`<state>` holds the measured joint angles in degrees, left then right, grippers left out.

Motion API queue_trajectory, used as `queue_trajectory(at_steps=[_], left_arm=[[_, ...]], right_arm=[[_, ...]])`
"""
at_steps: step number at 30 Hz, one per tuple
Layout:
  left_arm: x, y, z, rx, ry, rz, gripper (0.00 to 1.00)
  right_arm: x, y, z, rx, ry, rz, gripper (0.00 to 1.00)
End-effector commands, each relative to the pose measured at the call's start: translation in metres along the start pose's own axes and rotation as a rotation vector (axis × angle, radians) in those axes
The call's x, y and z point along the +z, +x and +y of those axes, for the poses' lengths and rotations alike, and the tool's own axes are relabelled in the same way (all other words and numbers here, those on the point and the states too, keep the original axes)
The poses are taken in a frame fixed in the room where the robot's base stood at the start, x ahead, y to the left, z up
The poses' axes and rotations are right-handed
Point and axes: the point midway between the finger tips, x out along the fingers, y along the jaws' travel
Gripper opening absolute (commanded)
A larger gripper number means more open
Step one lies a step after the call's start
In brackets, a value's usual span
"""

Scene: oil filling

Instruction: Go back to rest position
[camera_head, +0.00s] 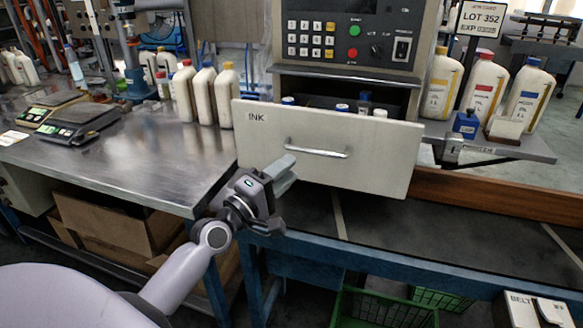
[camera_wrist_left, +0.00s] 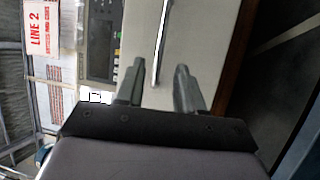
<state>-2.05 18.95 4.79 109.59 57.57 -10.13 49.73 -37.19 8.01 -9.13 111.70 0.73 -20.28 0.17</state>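My left gripper (camera_head: 281,197) is in front of the lower left part of the open INK drawer (camera_head: 260,143) in the head view. Its two fingers stand apart with nothing between them, as the left wrist view (camera_wrist_left: 158,88) also shows. The drawer's handle (camera_head: 318,150) lies beyond and to the right of the fingers, apart from them. It also shows in the left wrist view (camera_wrist_left: 160,45). The drawer is pulled out, with several small bottles (camera_head: 342,108) inside. My right gripper is in neither view.
A steel table (camera_head: 150,150) at left holds scales (camera_head: 75,125) and several white bottles (camera_head: 205,95). Large bottles with coloured caps (camera_head: 483,90) stand on a shelf at right. Below are cardboard boxes (camera_head: 115,220) and a green crate (camera_head: 380,308). The pulled-out drawer juts forward.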

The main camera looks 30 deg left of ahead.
Motion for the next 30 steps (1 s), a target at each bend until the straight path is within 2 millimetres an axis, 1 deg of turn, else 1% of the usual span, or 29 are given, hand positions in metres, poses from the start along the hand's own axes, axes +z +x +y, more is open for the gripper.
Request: queue_trajectory(at_steps=[16,19,20,23,24,26,27,29,30], left_arm=[[0.0,-0.001,0.0,-0.001,0.001,0.0,0.37],[0.005,-0.005,-0.009,-0.026,0.036,-0.007,0.37],[0.009,-0.008,-0.016,-0.044,0.065,-0.013,0.37],[0.029,-0.028,-0.049,-0.136,0.223,-0.048,0.37],[0.04,-0.04,-0.066,-0.184,0.312,-0.074,0.37],[0.059,-0.063,-0.094,-0.262,0.465,-0.127,0.37],[0.071,-0.08,-0.112,-0.313,0.571,-0.17,0.37],[0.09,-0.107,-0.136,-0.38,0.728,-0.244,0.37],[0.102,-0.126,-0.15,-0.418,0.829,-0.297,0.37]], right_arm=[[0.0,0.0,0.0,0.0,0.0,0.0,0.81],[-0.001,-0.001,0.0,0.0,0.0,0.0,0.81],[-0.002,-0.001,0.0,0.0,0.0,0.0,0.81],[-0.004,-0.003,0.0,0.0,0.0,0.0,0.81],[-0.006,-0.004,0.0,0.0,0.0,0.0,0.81],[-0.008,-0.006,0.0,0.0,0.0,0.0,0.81],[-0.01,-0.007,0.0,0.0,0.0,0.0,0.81],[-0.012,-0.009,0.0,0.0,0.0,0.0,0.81],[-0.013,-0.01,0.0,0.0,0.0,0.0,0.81]])
